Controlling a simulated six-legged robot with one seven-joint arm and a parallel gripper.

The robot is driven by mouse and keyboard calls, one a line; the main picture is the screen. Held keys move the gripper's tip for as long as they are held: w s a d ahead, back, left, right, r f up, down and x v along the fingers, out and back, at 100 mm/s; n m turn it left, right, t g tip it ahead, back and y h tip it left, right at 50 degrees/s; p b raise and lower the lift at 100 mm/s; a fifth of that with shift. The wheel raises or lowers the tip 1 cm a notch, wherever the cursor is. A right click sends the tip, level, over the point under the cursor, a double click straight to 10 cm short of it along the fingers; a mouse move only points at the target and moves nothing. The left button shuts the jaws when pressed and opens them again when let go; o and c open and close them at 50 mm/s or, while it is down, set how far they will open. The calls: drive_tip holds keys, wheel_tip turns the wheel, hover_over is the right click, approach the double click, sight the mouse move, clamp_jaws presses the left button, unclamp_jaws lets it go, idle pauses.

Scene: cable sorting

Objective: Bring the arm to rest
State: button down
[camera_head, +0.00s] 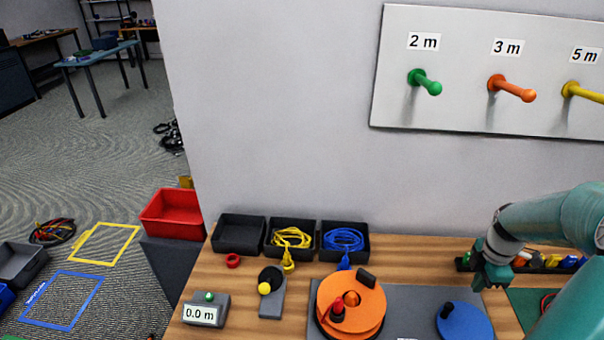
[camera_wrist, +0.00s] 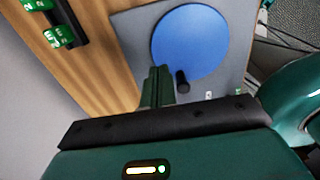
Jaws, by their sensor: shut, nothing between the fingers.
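My gripper (camera_head: 490,277) is at the right in the head view, at the end of my teal arm, above the back right part of the wooden table (camera_head: 190,325). Its fingers are shut with nothing between them. In the wrist view the closed fingers (camera_wrist: 158,76) point toward a grey plate with a blue disc (camera_wrist: 190,42). The blue disc also shows in the head view (camera_head: 463,322), below and left of my gripper. I cannot tell whether my gripper touches anything.
An orange reel (camera_head: 348,305) stands mid-table. Three black bins, one with yellow cable (camera_head: 291,237) and one with blue cable (camera_head: 343,239), line the wall. A meter reading 0.0 m (camera_head: 203,312) sits front left. A pegboard (camera_head: 450,113) hangs above. A red bin (camera_head: 170,214) is left.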

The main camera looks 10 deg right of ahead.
drive_tip(key=a+r+m+t+h, duration=0.1)
drive_tip(key=a+r+m, duration=0.3)
drive_tip(key=a+r, duration=0.4)
drive_tip(key=a+r+m+t+h, duration=0.1)
drive_tip(key=a+r+m, duration=0.2)
drive_tip(key=a+r, duration=0.5)
drive_tip(key=s+a+r+m+t+y, duration=0.1)
drive_tip(key=s+a+m, duration=0.3)
drive_tip(key=a, duration=0.4)
drive_tip(key=s+a+r+m+t+y, duration=0.1)
drive_tip(key=s+a+r+m+t, duration=0.1)
drive_tip(key=a, duration=0.7)
drive_tip(key=shift+s+a+r+m+t, duration=0.25)
drive_tip(key=shift+s+r+m, duration=0.5)
drive_tip(key=shift+s+m, duration=0.45)
